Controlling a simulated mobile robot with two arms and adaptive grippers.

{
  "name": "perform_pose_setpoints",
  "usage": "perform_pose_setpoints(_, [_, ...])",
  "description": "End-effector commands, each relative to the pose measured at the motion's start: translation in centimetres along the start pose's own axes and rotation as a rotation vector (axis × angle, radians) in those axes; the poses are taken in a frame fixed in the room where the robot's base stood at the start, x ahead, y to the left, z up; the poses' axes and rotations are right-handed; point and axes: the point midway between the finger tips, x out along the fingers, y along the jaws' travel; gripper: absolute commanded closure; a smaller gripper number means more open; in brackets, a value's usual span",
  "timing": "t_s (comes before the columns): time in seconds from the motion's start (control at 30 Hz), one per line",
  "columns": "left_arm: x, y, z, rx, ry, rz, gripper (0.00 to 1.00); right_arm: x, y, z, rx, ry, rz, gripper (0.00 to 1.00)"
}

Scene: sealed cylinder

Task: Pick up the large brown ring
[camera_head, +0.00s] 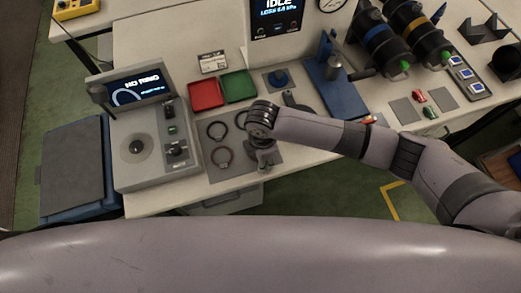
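A brown ring (223,148) lies flat on a grey mat (218,176) near the table's front edge. A black ring (217,122) lies just behind it, and another dark ring (237,118) lies to the right, partly hidden by my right arm. My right gripper (264,166) points down over the right part of the mat, to the right of the brown ring and apart from it. Its fingers are small and mostly hidden under the wrist, so I cannot tell their opening. My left gripper is not in view.
A grey console with a screen (137,92) stands left of the mat. Red (206,94) and green (238,86) trays sit behind it. A blue press-like stand (335,88) is behind my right arm.

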Motion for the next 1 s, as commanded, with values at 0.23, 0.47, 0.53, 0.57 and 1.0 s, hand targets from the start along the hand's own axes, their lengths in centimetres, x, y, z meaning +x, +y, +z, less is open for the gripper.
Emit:
perform_pose_setpoints(0.23, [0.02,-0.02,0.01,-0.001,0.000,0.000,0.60,-0.03,0.00,-0.01,0.000,0.000,0.000,0.82])
perform_pose_setpoints(0.47, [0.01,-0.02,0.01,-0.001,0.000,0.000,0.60,-0.03,-0.01,0.00,0.001,0.000,0.000,0.97])
perform_pose_setpoints(0.53, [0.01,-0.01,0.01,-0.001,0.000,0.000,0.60,-0.03,-0.01,0.00,0.001,0.000,0.000,1.00])
perform_pose_setpoints(0.57, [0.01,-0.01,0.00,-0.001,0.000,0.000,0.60,-0.04,-0.01,0.01,0.001,0.000,0.000,1.00])
perform_pose_setpoints(1.0, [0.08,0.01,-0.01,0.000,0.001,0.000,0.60,-0.54,0.05,-0.02,0.001,0.002,0.001,1.00])
